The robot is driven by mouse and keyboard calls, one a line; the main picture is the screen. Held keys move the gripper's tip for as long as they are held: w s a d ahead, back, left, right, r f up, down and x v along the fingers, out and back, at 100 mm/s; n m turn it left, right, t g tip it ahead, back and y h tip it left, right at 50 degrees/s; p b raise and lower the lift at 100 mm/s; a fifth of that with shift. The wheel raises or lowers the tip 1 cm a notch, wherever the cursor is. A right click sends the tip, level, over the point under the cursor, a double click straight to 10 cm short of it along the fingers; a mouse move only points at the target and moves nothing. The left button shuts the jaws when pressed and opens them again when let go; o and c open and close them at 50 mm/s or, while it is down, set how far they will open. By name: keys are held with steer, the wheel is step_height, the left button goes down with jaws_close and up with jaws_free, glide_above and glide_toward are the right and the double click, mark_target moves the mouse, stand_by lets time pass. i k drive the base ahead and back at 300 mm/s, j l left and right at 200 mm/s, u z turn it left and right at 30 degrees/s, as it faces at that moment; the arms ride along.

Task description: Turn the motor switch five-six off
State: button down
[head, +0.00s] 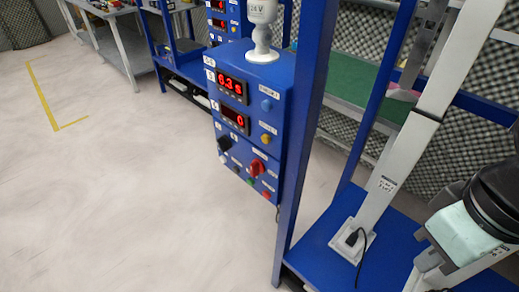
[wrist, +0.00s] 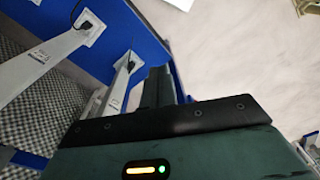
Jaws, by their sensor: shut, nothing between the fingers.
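A blue control box (head: 250,120) stands in the middle of the head view. My gripper (wrist: 160,86) is shut and empty in the wrist view, pointing past a blue frame. It is apart from the box, which the wrist view does not show.
A blue upright post (head: 303,130) stands just right of the box. A blue shelf (head: 335,235) bears a grey slanted post with a cable. A white lamp-like fitting (head: 262,35) tops the box.

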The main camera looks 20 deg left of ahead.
mark_target(257, 167)
steer(key=k+j+u, duration=0.1)
steer(key=k+u, duration=0.2)
steer(key=u, duration=0.15)
steer(key=i+u, duration=0.15)
steer(key=u, duration=0.35)
steer(key=i+u, duration=0.15)
steer(key=u, duration=0.3)
